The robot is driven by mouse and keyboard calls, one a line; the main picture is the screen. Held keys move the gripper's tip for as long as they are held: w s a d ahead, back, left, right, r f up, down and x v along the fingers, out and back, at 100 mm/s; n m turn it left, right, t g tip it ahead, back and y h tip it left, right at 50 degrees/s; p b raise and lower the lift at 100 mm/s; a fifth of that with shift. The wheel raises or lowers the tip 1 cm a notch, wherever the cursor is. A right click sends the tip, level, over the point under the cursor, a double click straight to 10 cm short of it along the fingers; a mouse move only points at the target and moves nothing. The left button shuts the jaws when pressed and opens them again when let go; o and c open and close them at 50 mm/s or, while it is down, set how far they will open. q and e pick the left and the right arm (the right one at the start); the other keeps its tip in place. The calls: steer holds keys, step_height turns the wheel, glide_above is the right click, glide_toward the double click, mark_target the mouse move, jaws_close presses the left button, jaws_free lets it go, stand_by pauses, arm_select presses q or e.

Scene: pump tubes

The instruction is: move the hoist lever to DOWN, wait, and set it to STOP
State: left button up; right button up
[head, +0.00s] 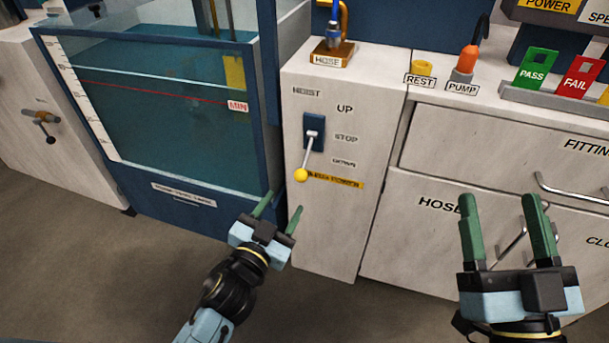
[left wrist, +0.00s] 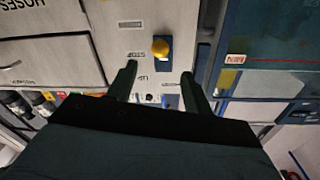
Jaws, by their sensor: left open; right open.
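The hoist lever (head: 309,151) is a metal rod with a yellow knob (head: 301,175) on a blue plate (head: 314,124) on the white cabinet's front. In the head view the rod slants down and the knob appears slightly below the DOWN label (head: 344,163). The rod also juts outward, so I cannot tell its exact setting. STOP (head: 345,139) and UP (head: 344,108) are above. My left gripper (head: 280,208) is open and empty, below and left of the knob. In the left wrist view the knob (left wrist: 160,47) shows beyond the fingertips, apart from them. My right gripper (head: 500,200) is open and empty.
A blue-framed tank (head: 150,110) with a red MIN line stands left of the lever cabinet. Drawers with metal handles (head: 570,188) lie right, behind my right gripper. A hose fitting (head: 333,50), orange pump piece (head: 467,60) and PASS/FAIL tags (head: 538,67) sit on top.

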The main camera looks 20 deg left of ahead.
mark_target(298, 181)
arm_select(q)
steer(key=w+b, duration=0.1)
steer(key=w, duration=0.3)
steer(key=w+b, duration=0.1)
steer(key=w, duration=0.3)
steer(key=w+d+b, duration=0.1)
steer(key=w, duration=0.2)
steer(key=shift+w+d+f, duration=0.1)
steer(key=shift+w, duration=0.7)
arm_select(e)
steer(key=shift+s+d+r+t+y, duration=0.15)
steer(key=shift+s+r+t+y, duration=0.1)
steer(key=shift+s+r+t, duration=0.45)
steer(key=shift+s+d+r+t+y, duration=0.2)
steer(key=shift+s+t, duration=0.25)
steer(key=shift+t, duration=0.45)
steer(key=shift+s+d+r+t+y, duration=0.1)
steer(key=shift+s+r+t+y, duration=0.15)
steer(key=shift+s+r+t, duration=0.45)
steer(key=shift+w+f, duration=0.1)
arm_select(q)
jaws_close()
